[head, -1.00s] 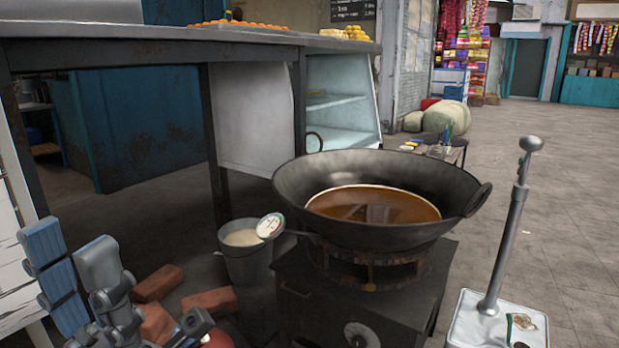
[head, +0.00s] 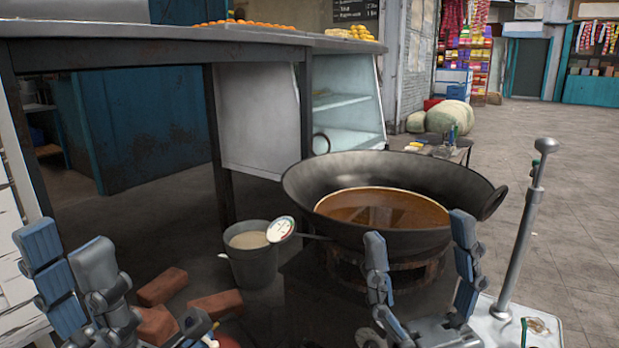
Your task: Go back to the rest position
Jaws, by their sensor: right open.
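My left gripper (head: 68,248) is at the lower left, fingers up and apart, with nothing seen between them. My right gripper (head: 420,228) is at the lower right, in front of the wok. Its two fingers point up, spread wide and empty. The large dark wok (head: 300,190) holds brown liquid (head: 385,207). It sits on a burner stand (head: 330,300), which my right gripper partly hides.
Bricks (head: 163,287) lie near my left gripper. A platform scale (head: 520,240) stands at right. A long counter (head: 150,45) is behind. Open floor (head: 560,200) lies right.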

